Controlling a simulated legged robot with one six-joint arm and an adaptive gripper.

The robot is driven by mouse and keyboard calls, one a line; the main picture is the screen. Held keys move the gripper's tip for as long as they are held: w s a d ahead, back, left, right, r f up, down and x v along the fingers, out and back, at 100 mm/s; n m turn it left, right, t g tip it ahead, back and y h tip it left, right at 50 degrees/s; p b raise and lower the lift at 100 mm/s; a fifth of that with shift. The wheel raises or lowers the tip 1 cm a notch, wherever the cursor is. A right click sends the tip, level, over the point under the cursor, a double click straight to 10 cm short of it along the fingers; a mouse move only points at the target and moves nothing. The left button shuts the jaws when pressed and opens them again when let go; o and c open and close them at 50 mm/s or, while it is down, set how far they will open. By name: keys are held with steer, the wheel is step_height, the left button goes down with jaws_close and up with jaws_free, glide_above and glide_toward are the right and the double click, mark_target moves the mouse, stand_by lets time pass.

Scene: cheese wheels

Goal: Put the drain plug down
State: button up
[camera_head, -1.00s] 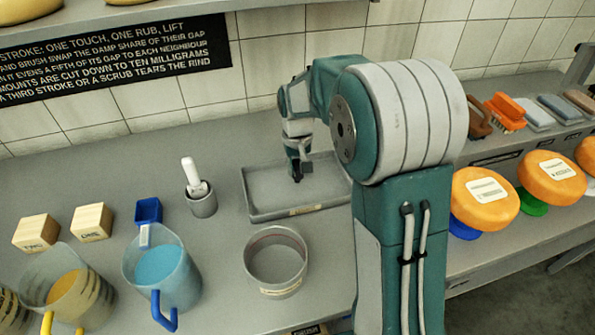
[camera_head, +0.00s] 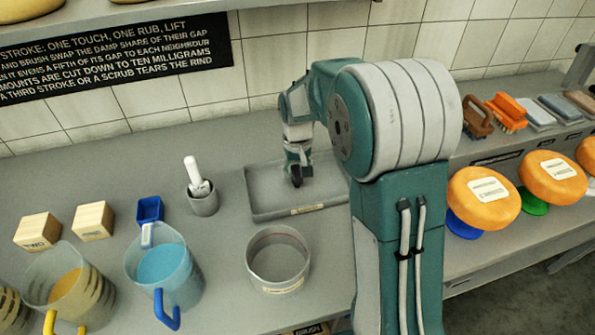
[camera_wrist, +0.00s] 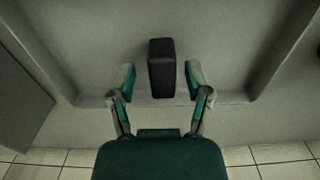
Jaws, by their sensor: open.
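The drain plug (camera_wrist: 161,68) is a small black block in the wrist view. It stands at the grey tray's floor, between my fingertips, with a gap showing on each side. My gripper (camera_wrist: 160,82) is open around it, with a teal-lined finger on either side. In the head view my gripper (camera_head: 300,174) is low over the grey tray (camera_head: 262,207). A dark shape shows at its tip there, too small to tell plug from finger. The plug's underside is hidden, so I cannot see its contact with the tray.
A round grey pan (camera_head: 278,262) stands in front of the tray. A grey cup (camera_head: 203,199) with a white-handled tool is to its left. A blue-liquid jug (camera_head: 163,270), a yellow-liquid jug (camera_head: 72,288) and wooden blocks (camera_head: 93,221) are further left. Orange cheese wheels (camera_head: 484,198) stand at right.

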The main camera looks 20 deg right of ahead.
mark_target(297, 169)
step_height(297, 169, up, 11)
steer(key=s+r+t, duration=0.3)
steer(key=s+r, duration=0.4)
steer(key=s, duration=0.5)
steer(key=s+f+t, duration=0.2)
steer(key=s, duration=1.1)
steer(key=shift+s+t, duration=0.15)
steer(key=shift+t, duration=0.15)
